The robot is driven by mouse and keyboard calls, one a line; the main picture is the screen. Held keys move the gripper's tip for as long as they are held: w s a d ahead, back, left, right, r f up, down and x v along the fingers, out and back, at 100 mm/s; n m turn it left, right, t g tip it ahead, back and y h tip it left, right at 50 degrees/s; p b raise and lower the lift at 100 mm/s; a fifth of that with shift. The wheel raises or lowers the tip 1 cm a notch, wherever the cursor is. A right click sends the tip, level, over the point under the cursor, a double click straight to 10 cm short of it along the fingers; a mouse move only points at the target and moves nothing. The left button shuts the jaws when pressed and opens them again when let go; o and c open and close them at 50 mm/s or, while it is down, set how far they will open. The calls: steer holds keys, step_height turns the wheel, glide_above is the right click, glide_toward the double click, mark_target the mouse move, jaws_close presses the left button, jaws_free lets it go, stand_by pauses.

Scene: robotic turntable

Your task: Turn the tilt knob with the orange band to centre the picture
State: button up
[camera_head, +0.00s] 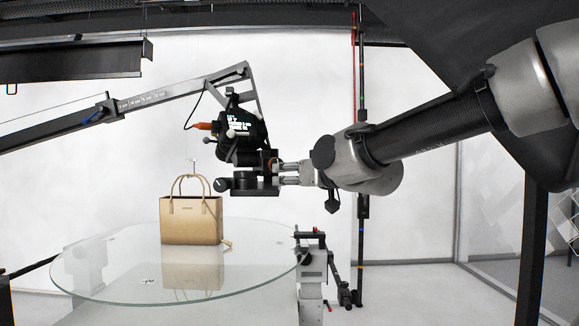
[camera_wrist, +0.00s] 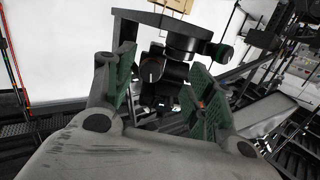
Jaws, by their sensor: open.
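A black camera head (camera_head: 243,135) hangs from a boom over the turntable. My gripper (camera_head: 288,173) reaches in from the right, with its fingertips at the right side of the mount under the camera. In the wrist view my gripper (camera_wrist: 161,65) is open, its green-padded fingers apart. A dark round knob (camera_wrist: 152,72) with a white mark shows between the fingers, and they do not appear closed on it. I cannot clearly make out its orange band; a small orange speck shows by the right finger. The fingers partly hide the mount.
A tan handbag (camera_head: 190,220) stands on the round glass turntable (camera_head: 110,285) below the camera. The boom (camera_head: 150,104) runs to the left. A stand (camera_head: 312,265) is at the turntable's right edge, and an upright pole (camera_head: 362,235) stands behind my arm.

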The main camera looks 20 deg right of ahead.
steer(key=w+a+r+t, duration=0.1)
steer(key=w+r, duration=0.1)
steer(key=w, duration=0.5)
steer(key=shift+w+a, duration=0.15)
steer(key=shift+w, duration=0.25)
steer(key=c, duration=1)
